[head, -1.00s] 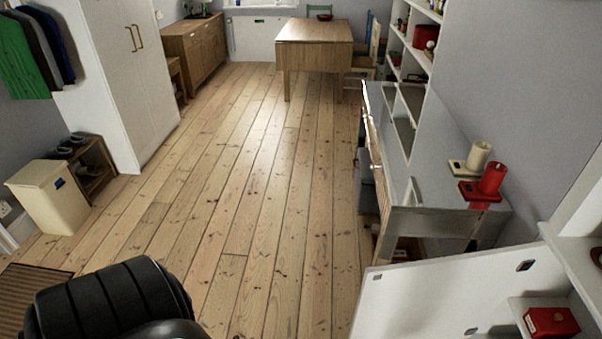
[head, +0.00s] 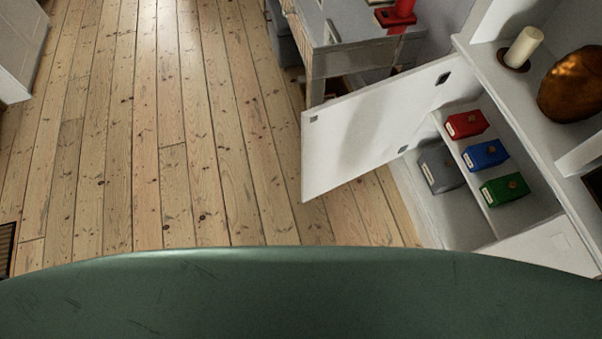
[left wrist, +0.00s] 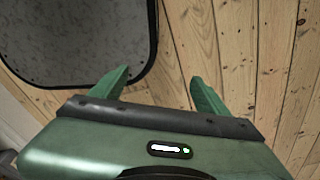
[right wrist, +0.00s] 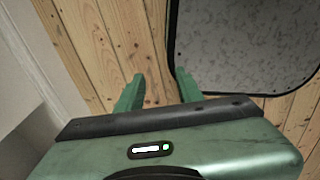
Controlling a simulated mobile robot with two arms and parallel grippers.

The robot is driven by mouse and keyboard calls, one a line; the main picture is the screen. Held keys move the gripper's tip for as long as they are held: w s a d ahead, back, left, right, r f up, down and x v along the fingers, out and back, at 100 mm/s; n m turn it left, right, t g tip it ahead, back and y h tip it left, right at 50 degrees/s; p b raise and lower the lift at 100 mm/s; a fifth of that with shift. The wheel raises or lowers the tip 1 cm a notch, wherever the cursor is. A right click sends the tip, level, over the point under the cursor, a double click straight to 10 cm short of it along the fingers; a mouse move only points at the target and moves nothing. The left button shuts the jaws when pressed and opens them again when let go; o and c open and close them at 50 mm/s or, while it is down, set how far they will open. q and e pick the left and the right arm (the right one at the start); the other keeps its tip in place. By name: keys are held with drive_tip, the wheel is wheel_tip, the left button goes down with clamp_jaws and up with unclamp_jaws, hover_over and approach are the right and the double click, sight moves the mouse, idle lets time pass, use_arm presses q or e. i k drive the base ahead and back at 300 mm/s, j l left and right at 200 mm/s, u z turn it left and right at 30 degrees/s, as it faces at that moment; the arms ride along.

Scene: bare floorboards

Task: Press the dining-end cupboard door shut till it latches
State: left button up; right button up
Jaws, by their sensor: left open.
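The white cupboard door (head: 375,130) stands wide open in the head view, swung out over the floorboards from the white shelf unit (head: 520,95) at the right. The cupboard's inside is exposed, with a shelf holding red, blue and green boxes. Neither gripper shows in the head view. My left gripper (left wrist: 160,76) is open and empty in the left wrist view, over bare boards. My right gripper (right wrist: 160,73) has its fingers apart and nothing between them in the right wrist view. The door is not recognisable in either wrist view.
A red box (head: 466,124), a blue box (head: 486,154), a green box (head: 504,189) and a grey box (head: 440,168) are in the cupboard. A candle (head: 524,47) and a copper-coloured vessel (head: 572,85) stand above. A grey-topped sideboard (head: 350,25) is beyond the door. Floorboards (head: 180,150) at left are clear.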

sight(345, 138)
drive_tip(key=i+j+z, duration=0.1)
drive_tip(key=j, duration=1)
drive_tip(key=i+j+z, duration=0.15)
drive_tip(key=j, duration=0.95)
